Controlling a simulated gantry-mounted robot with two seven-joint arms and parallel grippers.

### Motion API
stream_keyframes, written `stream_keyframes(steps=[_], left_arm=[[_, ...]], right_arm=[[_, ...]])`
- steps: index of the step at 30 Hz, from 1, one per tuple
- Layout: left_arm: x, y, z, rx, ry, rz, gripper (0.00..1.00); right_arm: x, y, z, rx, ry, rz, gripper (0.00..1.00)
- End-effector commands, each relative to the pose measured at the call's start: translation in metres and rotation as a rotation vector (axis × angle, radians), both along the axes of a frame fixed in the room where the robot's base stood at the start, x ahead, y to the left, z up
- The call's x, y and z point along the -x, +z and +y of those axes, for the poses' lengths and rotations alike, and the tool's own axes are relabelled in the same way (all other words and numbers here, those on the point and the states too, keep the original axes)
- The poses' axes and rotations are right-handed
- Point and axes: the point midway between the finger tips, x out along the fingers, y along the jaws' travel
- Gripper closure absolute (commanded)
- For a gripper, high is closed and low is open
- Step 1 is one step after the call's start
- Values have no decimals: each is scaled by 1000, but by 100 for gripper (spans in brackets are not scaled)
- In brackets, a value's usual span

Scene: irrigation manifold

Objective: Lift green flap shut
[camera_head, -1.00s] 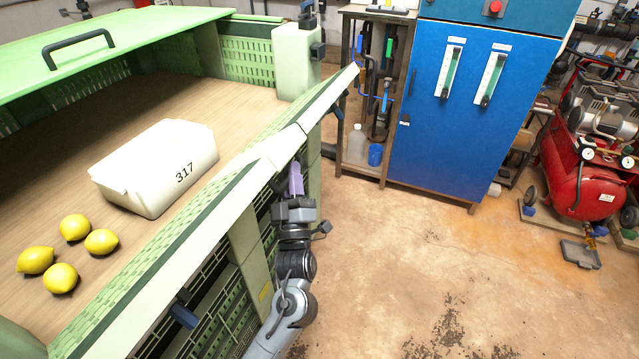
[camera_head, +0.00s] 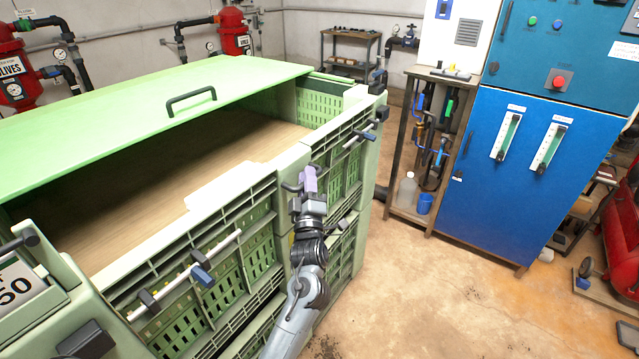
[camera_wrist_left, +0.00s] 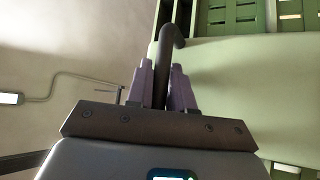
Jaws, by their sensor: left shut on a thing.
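The green flap (camera_head: 262,225) is the slatted front panel of a large green bin (camera_head: 374,103). It stands roughly upright along the near side, and I cannot tell whether it is fully closed. My left gripper (camera_head: 309,180) is at the flap's upper edge near its middle. Its purple fingers are shut on a dark handle (camera_head: 291,187), and in the left wrist view the handle (camera_wrist_left: 162,75) shows between them. Latch bars (camera_head: 222,248) run along the flap's outer face. My right gripper is not seen.
A white box (camera_head: 235,183) in the bin is mostly hidden by the flap. A blue cabinet (camera_head: 510,190) and a tool shelf (camera_head: 412,215) stand right. The concrete floor (camera_head: 420,300) between is clear.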

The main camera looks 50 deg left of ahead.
Motion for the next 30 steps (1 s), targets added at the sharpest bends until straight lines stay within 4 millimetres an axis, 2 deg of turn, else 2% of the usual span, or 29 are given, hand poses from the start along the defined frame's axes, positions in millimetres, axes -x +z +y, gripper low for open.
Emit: stream_keyframes(steps=[1,9,22,23,24,26,30], left_arm=[[2,7,4,18,3,-13,100],[5,5,15,76,1,-26,100],[5,2,16,87,-1,-23,100],[5,2,16,87,-1,-23,74],[5,2,16,87,-1,-23,68],[5,2,16,86,0,-23,59],[5,2,16,86,0,-23,59]], right_arm=[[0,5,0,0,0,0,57],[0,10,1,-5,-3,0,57],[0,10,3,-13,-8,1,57],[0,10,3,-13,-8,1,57],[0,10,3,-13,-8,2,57],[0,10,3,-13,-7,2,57],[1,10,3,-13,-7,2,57]])
